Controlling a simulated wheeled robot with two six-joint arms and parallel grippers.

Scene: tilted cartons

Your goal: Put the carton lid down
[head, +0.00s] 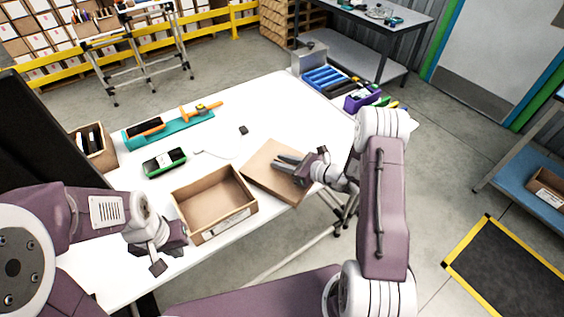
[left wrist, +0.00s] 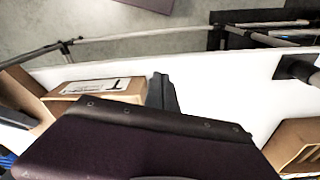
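The open carton (head: 233,222) stands on the white table, empty, with a label on its near side. It also shows in the left wrist view (left wrist: 122,98). The flat brown carton lid (head: 264,160) is to the right of the carton, its left corner close to the carton's rim. I cannot tell whether it touches the table all over. My right gripper (head: 279,163) is over the lid, its two fingers visible and a little apart above the lid's surface. My left gripper (head: 171,250) is left of and nearer than the carton, fingers apart and empty.
A teal tray (head: 186,128) with orange tools, a green-black case (head: 164,162) and a small box (head: 93,147) are on the table's left. Blue bins (head: 326,79) and a purple bin (head: 361,101) stand at the far right. The back middle is mostly clear.

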